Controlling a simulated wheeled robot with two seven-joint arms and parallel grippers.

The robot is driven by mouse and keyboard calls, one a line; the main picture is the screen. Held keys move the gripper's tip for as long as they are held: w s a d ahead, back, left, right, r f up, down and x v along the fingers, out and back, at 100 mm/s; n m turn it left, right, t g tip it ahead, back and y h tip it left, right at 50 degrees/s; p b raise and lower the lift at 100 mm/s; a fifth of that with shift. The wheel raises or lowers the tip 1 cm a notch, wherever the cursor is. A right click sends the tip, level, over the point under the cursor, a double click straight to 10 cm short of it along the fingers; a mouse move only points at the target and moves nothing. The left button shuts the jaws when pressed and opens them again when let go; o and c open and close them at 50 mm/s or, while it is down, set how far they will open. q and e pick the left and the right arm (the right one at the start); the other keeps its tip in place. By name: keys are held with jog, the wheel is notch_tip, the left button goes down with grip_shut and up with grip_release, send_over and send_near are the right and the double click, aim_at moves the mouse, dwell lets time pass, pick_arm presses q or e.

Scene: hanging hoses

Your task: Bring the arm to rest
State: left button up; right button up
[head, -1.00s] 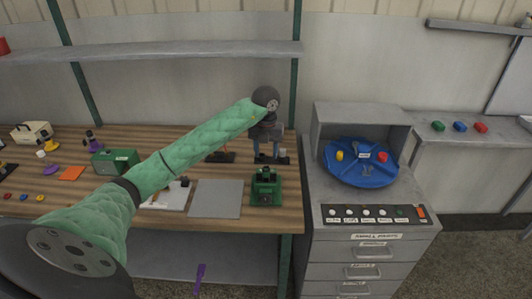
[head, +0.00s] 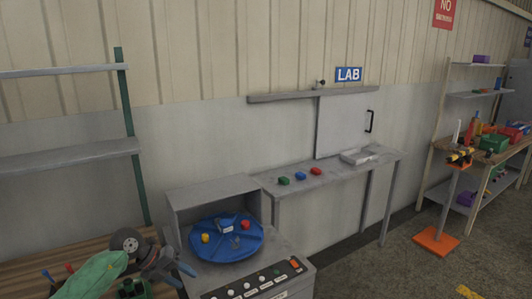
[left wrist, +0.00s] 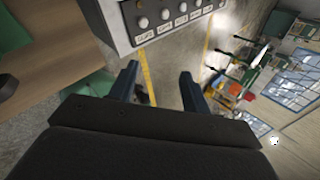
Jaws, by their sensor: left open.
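My left arm, in a green quilted sleeve, comes in at the lower left of the head view. My left gripper (head: 176,267) is beside the grey cabinet's left side, over the right end of the wooden workbench (head: 60,245). In the left wrist view the left gripper (left wrist: 158,80) has its two dark blue fingers spread apart with nothing between them. Past the fingers I see floor with a yellow line. My right gripper is in neither view.
The grey cabinet has a button panel (head: 262,281), which also shows close by in the left wrist view (left wrist: 165,17). A blue turntable (head: 227,238) sits in its open box. A grey side table (head: 330,175) holds small coloured pieces. An orange-based stand (head: 436,240) is at right, with open floor between.

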pick_arm(q)
jog(key=s+d+r+n+t+h, duration=0.2)
jog(key=d+r+n+t+h, duration=0.15)
jog(key=d+h, duration=0.2)
jog(key=s+d+r+n+t+h, duration=0.25)
jog(key=d+r+t+h, duration=0.2)
jog(key=d, duration=0.25)
jog(key=s+a+f+n+t+y, duration=0.35)
jog(key=a+f+n+y, duration=0.2)
jog(key=n+y, duration=0.55)
jog(key=s+a+f+n+t+y, duration=0.4)
jog(key=a+n+y, duration=0.4)
jog(key=n, duration=0.5)
jog(key=s+d+f+n+g+h, duration=0.1)
jog(key=s+d+f+g, duration=0.1)
jog(key=s+f+g, duration=0.8)
jog(key=s+d+f+n+g, duration=0.1)
jog(key=s+d+f+g, duration=0.4)
jog(key=s, duration=0.9)
jog(key=s+x, duration=0.2)
jog(key=x, duration=1)
jog(key=s+f+x, duration=0.1)
jog(key=s+x, duration=0.1)
jog(key=x, duration=1)
jog(key=s+f, duration=0.4)
jog(key=f, duration=0.8)
jog(key=s+f, duration=0.4)
jog(key=f, duration=0.8)
jog(key=shift+g, duration=0.45)
